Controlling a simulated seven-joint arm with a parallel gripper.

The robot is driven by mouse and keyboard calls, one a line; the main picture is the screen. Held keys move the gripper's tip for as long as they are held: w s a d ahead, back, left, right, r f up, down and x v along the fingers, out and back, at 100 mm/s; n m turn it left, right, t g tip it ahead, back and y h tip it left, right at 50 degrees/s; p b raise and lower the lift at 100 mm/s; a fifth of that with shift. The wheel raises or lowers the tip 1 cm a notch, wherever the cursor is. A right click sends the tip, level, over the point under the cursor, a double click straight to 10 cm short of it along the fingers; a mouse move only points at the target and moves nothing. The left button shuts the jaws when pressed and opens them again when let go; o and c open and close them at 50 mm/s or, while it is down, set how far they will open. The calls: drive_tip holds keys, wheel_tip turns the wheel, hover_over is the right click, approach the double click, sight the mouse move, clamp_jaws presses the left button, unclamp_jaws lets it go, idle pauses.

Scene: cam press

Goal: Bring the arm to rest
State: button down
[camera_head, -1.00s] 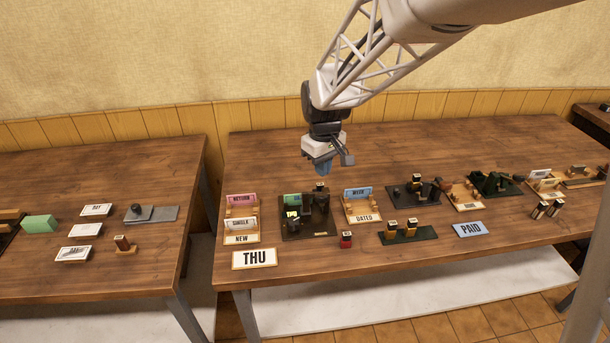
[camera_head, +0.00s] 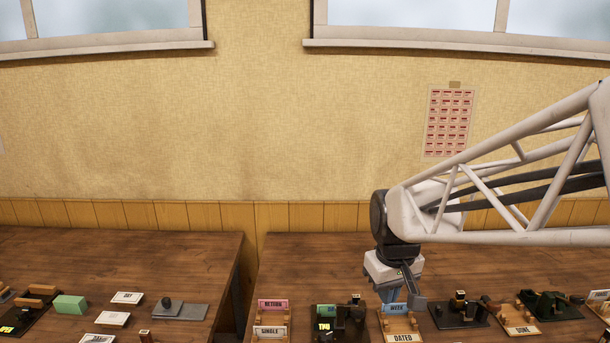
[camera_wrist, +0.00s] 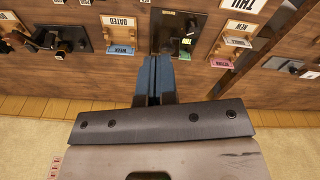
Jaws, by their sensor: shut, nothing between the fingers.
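My gripper (camera_head: 392,294) hangs from the white lattice arm over the right-hand table (camera_head: 300,255), fingers pointing down. Its blue fingers are together with nothing between them. The wrist view shows the shut gripper (camera_wrist: 156,60) from behind, with the table beyond it. In the head view the fingertips appear just above the rack with the WEEK and DATED cards (camera_head: 403,325); I cannot tell the exact gap. A dark press (camera_head: 338,322) with a green card stands to the left of the gripper.
A rack with RETURN and SINGLE cards (camera_head: 272,318) is at the left. More dark presses (camera_head: 460,312) and racks stand to the right. The back of the table is clear. A second table (camera_head: 120,260) is at the left, and a wall with a calendar (camera_head: 449,122) is behind.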

drive_tip(key=s+d+r+m+t, duration=0.1)
drive_tip(key=s+d+r+m, duration=0.1)
drive_tip(key=s, duration=1.5)
drive_tip(key=shift+d+r+m, duration=0.15)
drive_tip(key=shift+d+m, duration=0.05)
drive_tip(key=shift+m, duration=0.6)
